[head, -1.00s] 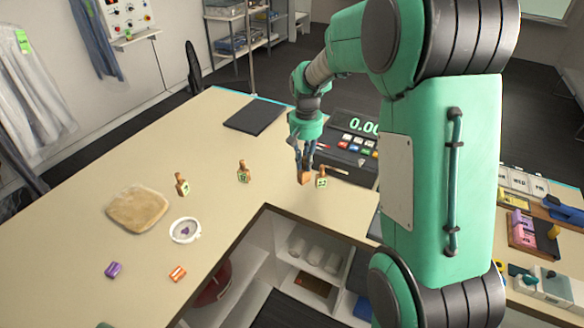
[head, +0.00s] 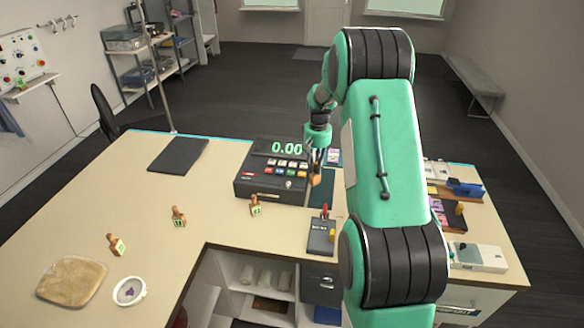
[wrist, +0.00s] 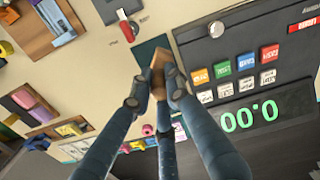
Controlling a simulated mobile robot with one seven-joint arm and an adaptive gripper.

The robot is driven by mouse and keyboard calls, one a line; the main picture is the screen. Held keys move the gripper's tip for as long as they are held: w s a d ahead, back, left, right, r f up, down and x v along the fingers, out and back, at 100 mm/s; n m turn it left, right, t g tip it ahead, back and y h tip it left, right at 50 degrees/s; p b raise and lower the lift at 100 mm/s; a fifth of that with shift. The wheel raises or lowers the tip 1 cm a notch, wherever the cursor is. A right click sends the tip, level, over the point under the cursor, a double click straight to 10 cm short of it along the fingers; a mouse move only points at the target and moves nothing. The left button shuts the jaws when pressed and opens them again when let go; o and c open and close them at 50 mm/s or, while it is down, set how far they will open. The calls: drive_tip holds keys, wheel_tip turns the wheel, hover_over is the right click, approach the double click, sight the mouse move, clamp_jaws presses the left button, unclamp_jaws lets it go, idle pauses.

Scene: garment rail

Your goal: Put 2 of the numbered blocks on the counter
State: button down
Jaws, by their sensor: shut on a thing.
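My gripper (head: 316,168) is shut on a brown wooden block (head: 315,180), above the counter just right of the cash register. In the wrist view the fingers (wrist: 161,82) close around the wooden block (wrist: 158,60), in front of a dark green pad (wrist: 148,45). Three wooden blocks with handles and pale green marked faces stand apart on the beige counter (head: 215,185): a left block (head: 117,244), a middle block (head: 179,216) and a right block (head: 256,206). Their marks are too small to read, and the held block's face is hidden.
The cash register (head: 262,188) stands left of my gripper. A dark mat (head: 179,155), a tan pad (head: 72,281) and a white round dish (head: 129,291) lie further left. Bare counter lies between them.

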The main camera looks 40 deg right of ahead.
drive_tip(key=s+d+f+p, duration=0.1)
drive_tip(key=s+d+f, duration=0.1)
drive_tip(key=d+f, duration=0.3)
drive_tip(key=shift+s+d+f+m, duration=0.2)
drive_tip(key=shift+d+m, duration=0.2)
drive_tip(key=shift+d, duration=0.1)
drive_tip(key=shift+f, duration=0.15)
wheel_tip(320, 180, down, 6)
drive_tip(key=b, duration=0.2)
drive_tip(key=shift+f+b, duration=0.2)
drive_tip(key=shift+b, duration=0.15)
idle(0.3)
drive_tip(key=shift+f, duration=0.4)
idle(0.6)
drive_tip(key=c, duration=1.6)
unclamp_jaws()
drive_tip(key=shift+r, duration=0.1)
